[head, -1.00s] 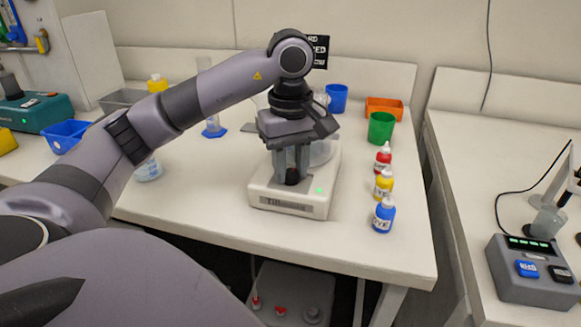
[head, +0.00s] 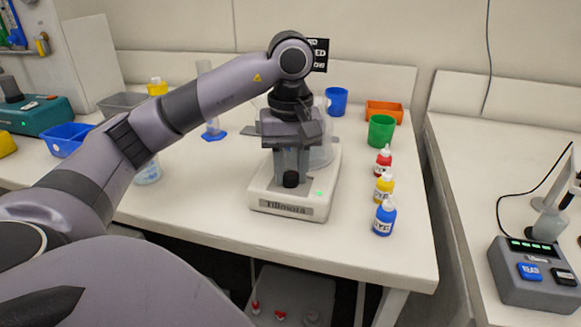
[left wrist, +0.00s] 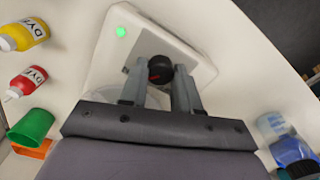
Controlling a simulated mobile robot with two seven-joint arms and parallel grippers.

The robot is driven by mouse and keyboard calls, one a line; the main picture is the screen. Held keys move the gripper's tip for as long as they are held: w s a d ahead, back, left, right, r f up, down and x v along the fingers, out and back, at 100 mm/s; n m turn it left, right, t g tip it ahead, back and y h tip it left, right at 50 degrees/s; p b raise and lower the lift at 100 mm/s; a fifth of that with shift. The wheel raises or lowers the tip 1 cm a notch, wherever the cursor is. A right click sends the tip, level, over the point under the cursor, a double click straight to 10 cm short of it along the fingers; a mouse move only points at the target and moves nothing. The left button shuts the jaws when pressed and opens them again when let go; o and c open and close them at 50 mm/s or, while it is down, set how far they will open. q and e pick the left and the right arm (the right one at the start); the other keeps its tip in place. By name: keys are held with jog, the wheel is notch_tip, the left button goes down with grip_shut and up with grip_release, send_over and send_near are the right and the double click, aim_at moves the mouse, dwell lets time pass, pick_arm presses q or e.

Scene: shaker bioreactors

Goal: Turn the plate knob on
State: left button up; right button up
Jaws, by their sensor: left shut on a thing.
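The white plate device (head: 275,203) stands on the table, with a dark label on its front and a lit green light (head: 319,193) at its front right corner. Its black plate knob (head: 291,180) is on the near side. My left gripper (head: 291,172) points down at the knob and is shut on it. In the left wrist view the knob (left wrist: 160,69) sits between the two fingers (left wrist: 160,75), with a red mark on its face. The green light (left wrist: 121,31) shows there too. A clear glass vessel (head: 322,153) on the plate is partly hidden behind my gripper.
Red (head: 382,162), yellow (head: 384,186) and blue (head: 384,217) dye bottles stand to the right of the plate. A green cup (head: 381,130), blue cup (head: 337,99) and orange tray (head: 384,109) are behind. The table front is clear.

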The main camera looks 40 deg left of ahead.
aim_at(291, 175)
pick_arm(q)
jog(key=o, duration=1.1)
jog(key=shift+c, duration=0.2)
notch_tip(291, 175, up, 6)
jog(key=p, duration=0.2)
jog(key=shift+f+p, duration=0.1)
jog(key=shift+p, duration=0.2)
jog(key=shift+r+p, duration=0.3)
jog(key=shift+r, duration=0.45)
